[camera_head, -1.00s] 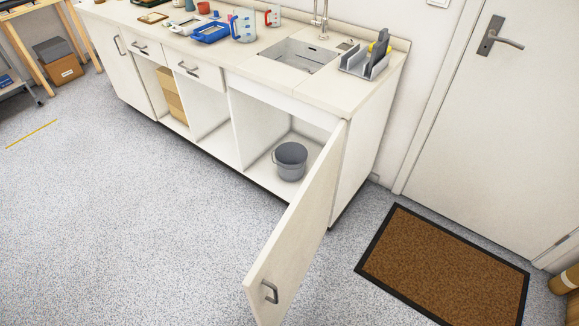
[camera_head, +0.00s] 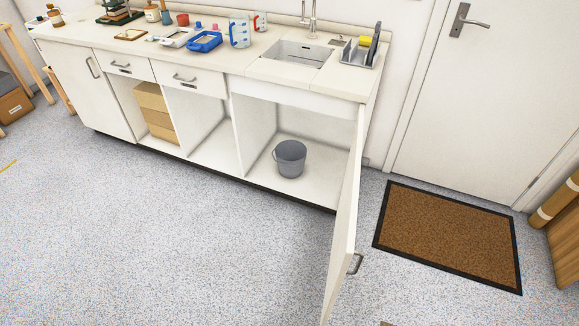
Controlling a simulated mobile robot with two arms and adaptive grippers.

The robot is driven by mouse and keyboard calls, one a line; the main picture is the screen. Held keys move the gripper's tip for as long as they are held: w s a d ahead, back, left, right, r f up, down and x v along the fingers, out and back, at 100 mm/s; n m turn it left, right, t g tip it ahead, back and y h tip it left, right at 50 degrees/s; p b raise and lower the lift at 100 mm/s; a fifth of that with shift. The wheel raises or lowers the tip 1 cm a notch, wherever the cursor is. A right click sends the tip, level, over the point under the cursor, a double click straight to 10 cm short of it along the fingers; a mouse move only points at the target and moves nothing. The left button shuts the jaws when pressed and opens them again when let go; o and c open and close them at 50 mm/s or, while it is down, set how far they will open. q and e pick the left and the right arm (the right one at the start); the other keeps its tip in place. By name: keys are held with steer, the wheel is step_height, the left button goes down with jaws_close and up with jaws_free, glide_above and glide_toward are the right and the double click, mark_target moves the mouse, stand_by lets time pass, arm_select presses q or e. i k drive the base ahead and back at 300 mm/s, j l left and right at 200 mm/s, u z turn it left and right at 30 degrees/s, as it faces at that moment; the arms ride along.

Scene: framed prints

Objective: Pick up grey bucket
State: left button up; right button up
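The grey bucket (camera_head: 290,160) stands upright on the floor of the open cabinet compartment under the sink, near its front edge. A thin handle shows at its left side. The cabinet door (camera_head: 345,225) is swung open toward me, to the right of the bucket, and does not cover it. Neither of my grippers is in the head view.
The doormat (camera_head: 450,235) lies right of the open door, in front of a closed room door (camera_head: 465,100). Cardboard boxes (camera_head: 155,112) fill another compartment on the left. The speckled floor (camera_head: 180,240) before the cabinets is clear.

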mark_target(291, 157)
steer(key=i+j+z, duration=0.2)
steer(key=j, duration=0.4)
steer(key=j+z, duration=0.25)
steer(key=j, duration=0.35)
steer(key=i+j+z, duration=0.2)
steer(key=j, duration=0.4)
steer(key=k, duration=0.05)
